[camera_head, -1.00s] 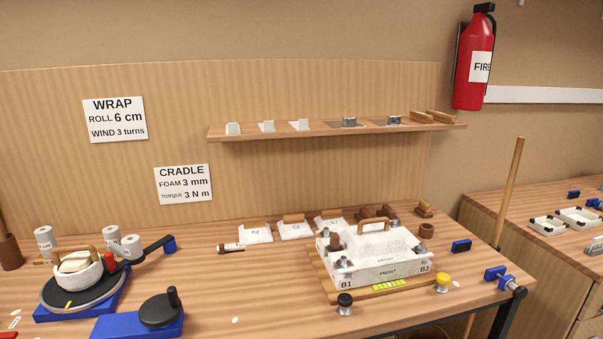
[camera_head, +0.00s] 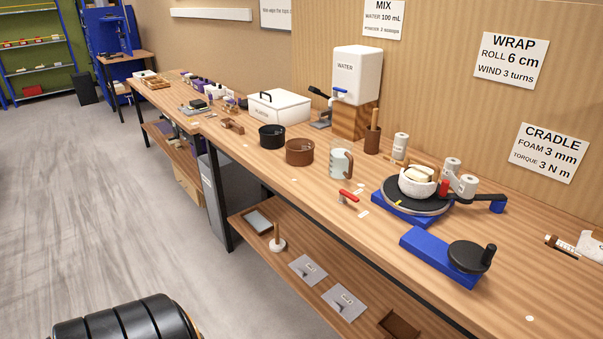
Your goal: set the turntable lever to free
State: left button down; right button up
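The turntable (camera_head: 415,206) stands on the bench at right: a black disc on a blue base, with a white bowl (camera_head: 417,186) holding pale blocks on top. A small red-handled lever (camera_head: 348,196) sits on the bench just left of it, apart from the base. Two small white tags lie near this lever, one at its front (camera_head: 362,213) and one behind (camera_head: 369,187); their writing is too small to read. A red piece (camera_head: 444,188) also stands at the turntable's right edge, beside a black arm (camera_head: 480,197). Neither gripper is in view.
A blue block with a black crank (camera_head: 467,255) stands in front of the turntable. A clear jug (camera_head: 341,160), brown bowl (camera_head: 299,151) and black bowl (camera_head: 271,136) stand to the left. A lower shelf (camera_head: 290,255) runs under the bench. Open floor (camera_head: 100,190) lies left.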

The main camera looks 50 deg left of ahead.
aim_at(343, 193)
jog(key=u, duration=1.25)
